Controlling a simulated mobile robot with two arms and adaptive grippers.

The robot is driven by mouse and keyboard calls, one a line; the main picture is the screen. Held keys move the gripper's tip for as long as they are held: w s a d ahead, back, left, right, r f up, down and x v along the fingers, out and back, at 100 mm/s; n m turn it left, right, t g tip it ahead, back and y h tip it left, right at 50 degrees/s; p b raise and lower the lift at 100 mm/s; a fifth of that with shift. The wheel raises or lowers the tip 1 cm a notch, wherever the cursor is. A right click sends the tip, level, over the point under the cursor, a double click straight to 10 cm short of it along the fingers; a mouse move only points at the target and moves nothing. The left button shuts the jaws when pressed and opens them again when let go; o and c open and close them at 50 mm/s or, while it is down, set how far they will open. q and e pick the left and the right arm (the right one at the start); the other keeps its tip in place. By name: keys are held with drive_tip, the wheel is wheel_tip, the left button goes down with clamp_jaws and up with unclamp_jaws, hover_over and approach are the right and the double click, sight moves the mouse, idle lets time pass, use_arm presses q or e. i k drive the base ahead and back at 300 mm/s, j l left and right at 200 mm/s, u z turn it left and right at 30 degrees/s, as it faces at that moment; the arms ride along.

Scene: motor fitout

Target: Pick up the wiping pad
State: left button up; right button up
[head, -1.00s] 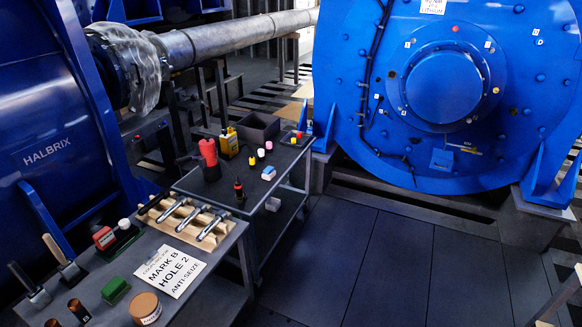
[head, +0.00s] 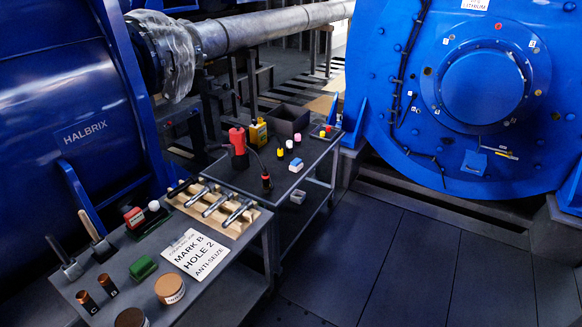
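No thing is labelled as the wiping pad. A green block (head: 143,268), pad-like in shape, lies on the near grey bench top beside a white sign card. A small blue and white block (head: 296,165) lies on the farther cart's top and also has a pad-like shape. I cannot tell for certain which of these is the wiping pad. Neither of my grippers shows in the head view.
The near bench (head: 228,276) also holds a sign card (head: 195,254), a wooden rack (head: 212,207) with metal tools, round tins, copper-coloured cylinders and brushes. The cart (head: 320,151) carries a red tool (head: 238,141) and a dark bin (head: 288,122). Floor (head: 400,260) to the right is clear.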

sight(296, 165)
drive_tip(key=i+u, duration=0.1)
drive_tip(key=u, duration=0.25)
drive_tip(key=i+l+u, duration=0.1)
drive_tip(key=u, duration=0.25)
drive_tip(key=l+u, duration=0.15)
drive_tip(key=u, duration=0.2)
drive_tip(key=i+l+u, duration=0.15)
drive_tip(key=l, duration=0.25)
drive_tip(key=i+l+u, duration=0.15)
drive_tip(key=l, duration=0.25)
drive_tip(key=i+l+u, duration=0.2)
drive_tip(key=l, duration=0.25)
drive_tip(key=i+l+u, duration=0.15)
drive_tip(key=l, duration=0.3)
drive_tip(key=l+u, duration=0.15)
drive_tip(key=l, duration=0.3)
drive_tip(key=i, duration=0.05)
